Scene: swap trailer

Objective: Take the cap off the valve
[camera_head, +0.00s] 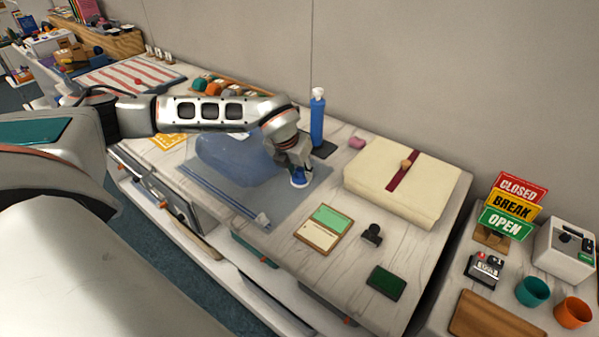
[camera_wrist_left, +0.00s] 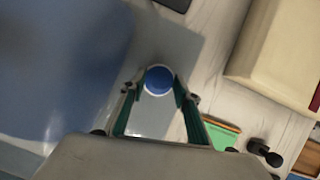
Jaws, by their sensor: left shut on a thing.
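My left gripper (camera_head: 299,168) reaches down from above at the right end of a large, rounded blue translucent bag (camera_head: 232,158). In the left wrist view the bag (camera_wrist_left: 60,65) fills the left side. The gripper (camera_wrist_left: 158,85) is shut on a round blue cap (camera_wrist_left: 158,79), one green-lined finger on each side. A pale rim shows around the cap's edge. In the head view the blue cap (camera_head: 299,178) shows just below the fingers, with white beside it. The valve itself is not clearly seen; I cannot tell whether the cap still touches it. My right gripper is not in view.
The bag lies on a grey mat (camera_head: 225,190). A blue pump bottle (camera_head: 317,118) stands close behind the gripper. A cream folded bundle (camera_head: 400,180) lies to the right. A green-and-cream board (camera_head: 323,228), black stamp (camera_head: 372,234) and green pad (camera_head: 386,282) lie nearer the front.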

